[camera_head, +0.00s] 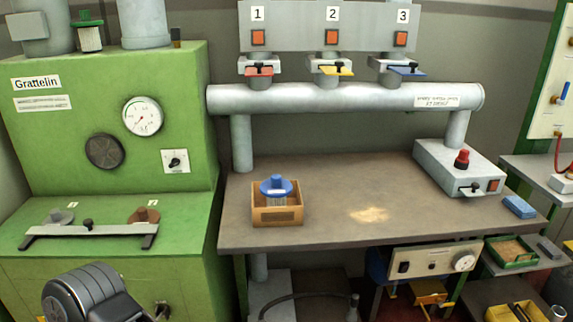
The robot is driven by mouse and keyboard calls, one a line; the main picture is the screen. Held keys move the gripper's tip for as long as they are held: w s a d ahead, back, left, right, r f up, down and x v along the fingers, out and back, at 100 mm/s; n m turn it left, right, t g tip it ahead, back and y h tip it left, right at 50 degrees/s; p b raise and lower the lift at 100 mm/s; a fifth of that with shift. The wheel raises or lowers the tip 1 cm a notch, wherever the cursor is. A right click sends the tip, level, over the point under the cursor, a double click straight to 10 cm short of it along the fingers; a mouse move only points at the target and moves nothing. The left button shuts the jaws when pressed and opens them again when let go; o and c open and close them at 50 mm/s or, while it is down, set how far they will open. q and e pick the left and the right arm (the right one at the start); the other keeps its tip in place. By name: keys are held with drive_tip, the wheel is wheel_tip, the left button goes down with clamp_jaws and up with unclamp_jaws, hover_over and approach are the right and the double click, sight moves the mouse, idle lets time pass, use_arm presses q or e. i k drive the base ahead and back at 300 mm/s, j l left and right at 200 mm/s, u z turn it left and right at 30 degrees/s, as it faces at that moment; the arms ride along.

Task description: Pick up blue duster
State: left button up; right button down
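A small blue block (519,207), which looks like the duster, lies flat on the right end of the brown worktable (330,226), close to its right edge. It is clear of other objects. Neither of my grippers shows in the view. A black ridged part at the bottom left looks like part of my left arm, and its gripper cannot be seen.
A grey box with a red knob (461,158) stands just behind and left of the block. A wooden box (277,215) holds a blue-topped container. Pale dust (369,215) lies mid-table. A green tray (511,252) sits lower right. The table's middle is otherwise clear.

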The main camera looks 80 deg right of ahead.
sight(520, 208)
drive_tip(key=z, duration=4)
